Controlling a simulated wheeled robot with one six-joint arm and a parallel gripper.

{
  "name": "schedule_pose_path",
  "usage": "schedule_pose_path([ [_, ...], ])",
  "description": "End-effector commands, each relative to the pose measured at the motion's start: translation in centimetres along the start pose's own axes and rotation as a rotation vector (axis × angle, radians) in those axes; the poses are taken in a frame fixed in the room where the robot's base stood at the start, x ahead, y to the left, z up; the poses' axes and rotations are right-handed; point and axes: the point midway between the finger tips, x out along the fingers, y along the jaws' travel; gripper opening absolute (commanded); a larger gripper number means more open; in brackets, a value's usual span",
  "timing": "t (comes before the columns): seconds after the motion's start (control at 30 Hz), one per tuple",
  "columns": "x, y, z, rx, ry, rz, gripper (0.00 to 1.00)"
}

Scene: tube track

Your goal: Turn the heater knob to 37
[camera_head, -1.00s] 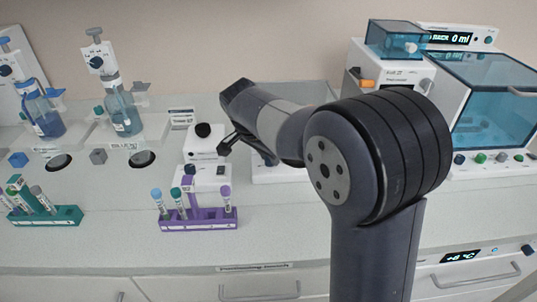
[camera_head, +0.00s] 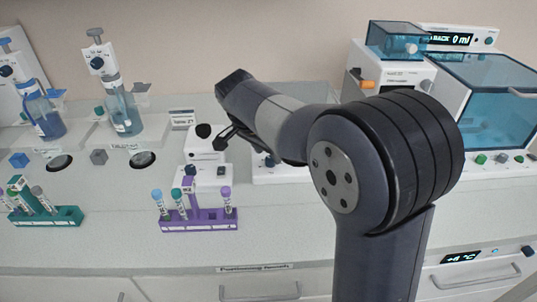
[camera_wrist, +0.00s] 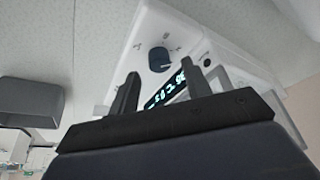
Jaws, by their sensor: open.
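A dark round knob (camera_wrist: 159,59) stands on the face of a white device (camera_wrist: 178,28) in the wrist view, with small marks around it. A lit display (camera_wrist: 165,90) sits beside the knob; its digits are tilted and I cannot read them surely. My gripper (camera_wrist: 162,71) is open, its two dark fingers on either side of the view of the knob. The knob shows between and beyond the fingertips, apparently not touched. In the head view my gripper (camera_head: 222,140) is beside a white device with a black top (camera_head: 204,142); I cannot tell whether this is the same device.
A purple rack (camera_head: 198,226) with several tubes stands in front of the gripper, and a green rack (camera_head: 62,217) at left. Bottles (camera_head: 122,112) stand at back left. A blue-windowed machine (camera_head: 490,95) is at right. The front counter strip is clear.

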Motion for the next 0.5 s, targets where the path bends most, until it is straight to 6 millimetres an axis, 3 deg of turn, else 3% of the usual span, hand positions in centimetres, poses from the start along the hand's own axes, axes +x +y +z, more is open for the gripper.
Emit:
schedule_pose_path([
  [0.23, -5.4, -0.1, 0.0, -0.001, 0.002, -0.006, 0.46],
  [0.5, -8.2, -0.1, 0.0, 0.0, 0.001, -0.003, 0.46],
])
